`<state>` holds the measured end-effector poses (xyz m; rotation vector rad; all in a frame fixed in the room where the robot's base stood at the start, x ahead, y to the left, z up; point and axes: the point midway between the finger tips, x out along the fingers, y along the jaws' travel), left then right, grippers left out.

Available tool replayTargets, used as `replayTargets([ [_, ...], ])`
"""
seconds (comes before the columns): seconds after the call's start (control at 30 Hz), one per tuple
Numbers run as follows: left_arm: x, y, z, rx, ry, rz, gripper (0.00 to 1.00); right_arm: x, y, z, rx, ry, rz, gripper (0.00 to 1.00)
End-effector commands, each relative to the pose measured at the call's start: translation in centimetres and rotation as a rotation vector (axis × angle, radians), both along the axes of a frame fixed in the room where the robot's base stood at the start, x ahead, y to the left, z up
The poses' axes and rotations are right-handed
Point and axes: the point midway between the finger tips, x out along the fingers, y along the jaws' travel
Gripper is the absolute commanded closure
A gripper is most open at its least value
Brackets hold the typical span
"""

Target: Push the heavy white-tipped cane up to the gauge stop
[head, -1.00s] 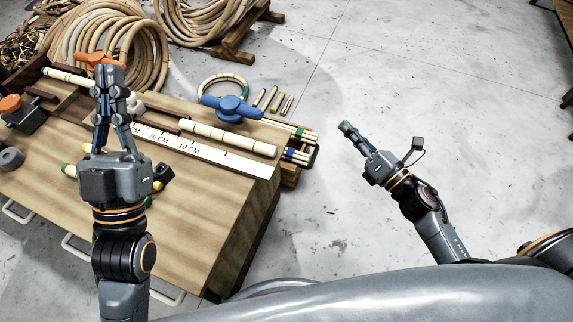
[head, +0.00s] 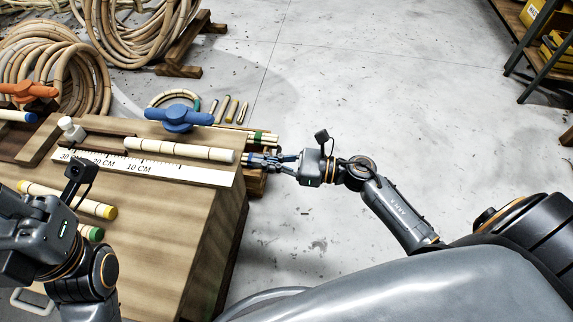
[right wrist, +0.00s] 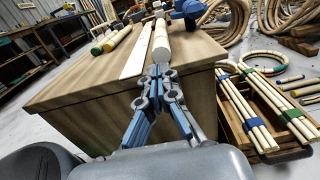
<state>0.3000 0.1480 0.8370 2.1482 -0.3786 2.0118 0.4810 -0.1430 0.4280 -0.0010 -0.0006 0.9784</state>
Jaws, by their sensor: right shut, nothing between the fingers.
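The white-tipped cane (head: 180,150) lies along the far side of the white ruler (head: 150,168) on the bench. Its near end also shows in the right wrist view (right wrist: 160,45). A white knobbed piece (head: 72,130), seemingly the gauge stop, stands beyond the cane's left end, with a gap between. My right gripper (head: 250,160) is shut and empty at the bench's right edge, just off the cane's right end. I cannot tell whether it touches. My left gripper's body (head: 28,238) is at the lower left; its fingers are hidden or out of frame.
A blue-handled clamp (head: 180,117) stands just behind the cane. A yellow-tipped cane (head: 70,200) and a green-tipped one (head: 92,233) lie in front of the ruler. Bundled canes (right wrist: 248,105) sit in a crate beside the bench.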

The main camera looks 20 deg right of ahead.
Motion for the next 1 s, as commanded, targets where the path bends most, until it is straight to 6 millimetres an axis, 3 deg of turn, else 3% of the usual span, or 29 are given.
replayTargets([
  [0.1, -0.1, 0.0, 0.0, 0.001, -0.018, 0.001, 1.0, 1.2, 1.8, -0.1, 0.001, -0.003, 0.0, 1.0],
  [0.3, 0.0, -0.2, 0.3, 0.006, -0.027, 0.002, 1.0, 2.3, 3.3, 0.0, 0.001, 0.0, 0.0, 1.0],
  [0.77, -0.2, -0.1, 0.7, 0.004, -0.042, 0.001, 1.0, 2.6, 3.9, 0.0, 0.001, 0.001, 0.0, 1.0],
  [1.0, -0.1, -0.1, 0.3, 0.004, -0.038, 0.002, 1.0, 5.2, 7.7, 0.0, 0.002, 0.0, 0.002, 1.0],
])
